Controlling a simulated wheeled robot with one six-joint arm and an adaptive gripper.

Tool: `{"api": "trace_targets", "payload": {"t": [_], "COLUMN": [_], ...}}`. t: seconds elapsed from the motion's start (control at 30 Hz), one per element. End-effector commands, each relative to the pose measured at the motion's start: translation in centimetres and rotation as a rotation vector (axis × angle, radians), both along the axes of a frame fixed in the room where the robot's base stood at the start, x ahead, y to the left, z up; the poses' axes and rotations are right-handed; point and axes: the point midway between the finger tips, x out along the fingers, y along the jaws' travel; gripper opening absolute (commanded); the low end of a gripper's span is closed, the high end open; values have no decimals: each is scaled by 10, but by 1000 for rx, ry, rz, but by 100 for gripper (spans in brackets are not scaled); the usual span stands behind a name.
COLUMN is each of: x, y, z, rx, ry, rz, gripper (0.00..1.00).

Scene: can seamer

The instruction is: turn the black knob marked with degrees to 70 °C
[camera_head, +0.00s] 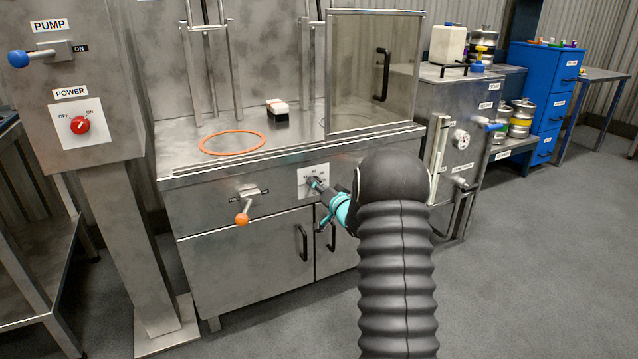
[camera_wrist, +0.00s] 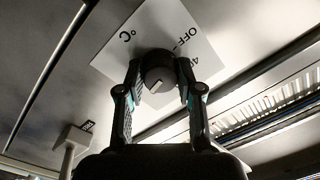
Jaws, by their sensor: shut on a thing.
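The black knob (camera_wrist: 158,72) sits on a white dial plate (camera_wrist: 205,62) on the front of the steel cabinet. The plate carries "°C", "OFF" and a partly covered number that begins with 4. A pale pointer mark shows on the knob's lower edge in the wrist view. My gripper (camera_wrist: 159,65) has one finger on each side of the knob and is shut on it. In the head view my gripper (camera_head: 318,184) reaches the dial plate (camera_head: 304,191) and hides most of the knob. The scale's other numbers cannot be read.
Left of the dial, an orange-tipped lever (camera_head: 243,218) sticks out of the cabinet front. Black door handles (camera_head: 303,243) are below. A glass guard (camera_head: 372,75) stands above the cabinet top. A machine with valves (camera_head: 460,139) is to the right. The floor at right is clear.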

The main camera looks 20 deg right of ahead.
Motion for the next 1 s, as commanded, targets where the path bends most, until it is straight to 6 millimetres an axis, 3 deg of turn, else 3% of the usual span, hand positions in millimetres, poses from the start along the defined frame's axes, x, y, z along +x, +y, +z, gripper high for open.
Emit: {"api": "trace_targets", "payload": {"t": [0.5,1.0], "x": [1,1], "y": [0,0], "z": [2,1], "rx": [334,396], "ry": [8,10], "rz": [-1,0], "gripper": [1,1]}}
